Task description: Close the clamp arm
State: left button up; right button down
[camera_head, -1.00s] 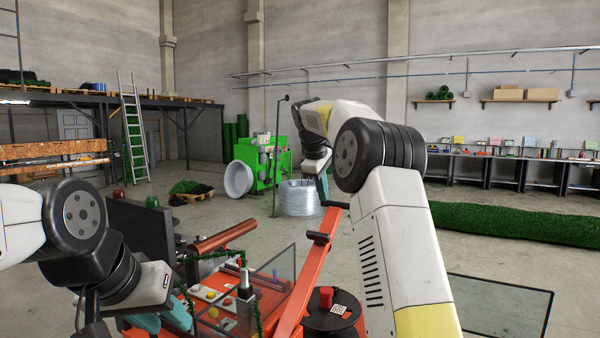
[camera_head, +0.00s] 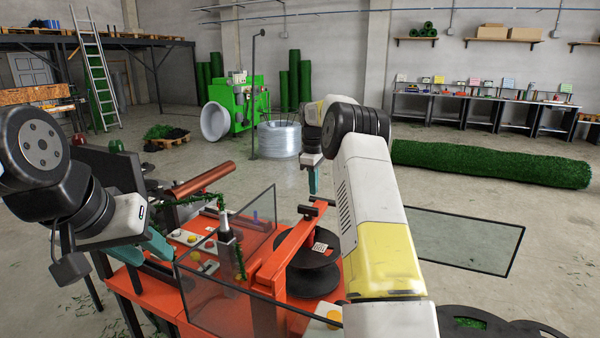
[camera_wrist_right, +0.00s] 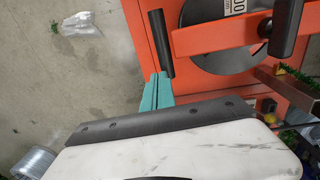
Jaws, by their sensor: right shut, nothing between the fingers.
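The clamp arm (camera_head: 288,248) is a long orange bar with a black crosswise handle (camera_head: 309,211) at its far end. It slants up and away over the black spool on the orange machine. In the right wrist view the bar (camera_wrist_right: 212,38) crosses the spool, and its black handle (camera_wrist_right: 160,43) is at its left end. My right gripper (camera_head: 312,190) has teal fingers, shut and empty, close to the handle. In the right wrist view its fingertips (camera_wrist_right: 158,76) are right by the handle's lower end; contact is unclear. My left gripper (camera_head: 155,246) is low over the machine's left side, its fingertips partly hidden.
The black spool (camera_head: 315,278) sits on the machine. A clear guard panel (camera_head: 215,300) stands at its front. A copper-coloured roll (camera_head: 198,180) lies behind my left gripper. A wire coil (camera_head: 279,139) stands on the floor beyond.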

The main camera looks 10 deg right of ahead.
jog(key=shift+s+f+g, duration=0.15)
jog(key=shift+f+g, duration=0.15)
jog(key=shift+f, duration=0.75)
notch_tip(320, 180, up, 9)
jog(key=s+a+r+m+t+y, duration=0.1)
jog(key=s+a+r+m+t, duration=0.15)
jog(key=s+r, duration=0.55)
jog(key=s+a+r+m+t, duration=0.1)
jog(key=s+a+r+m, duration=0.15)
jog(key=s+r, duration=0.6)
jog(key=s+a+f+m, duration=0.1)
jog(key=s+f, duration=0.3)
jog(key=s, duration=0.5)
jog(key=s+a+f+m+t+y, duration=0.1)
jog(key=s+a+f+m, duration=0.1)
jog(key=s, duration=0.6)
jog(key=s+a+f+m+t, duration=0.1)
jog(key=s+a+f+m, duration=0.1)
jog(key=s+f, duration=0.3)
jog(key=s, duration=0.4)
jog(key=shift+s+f+y, duration=0.3)
jog(key=shift+y, duration=0.1)
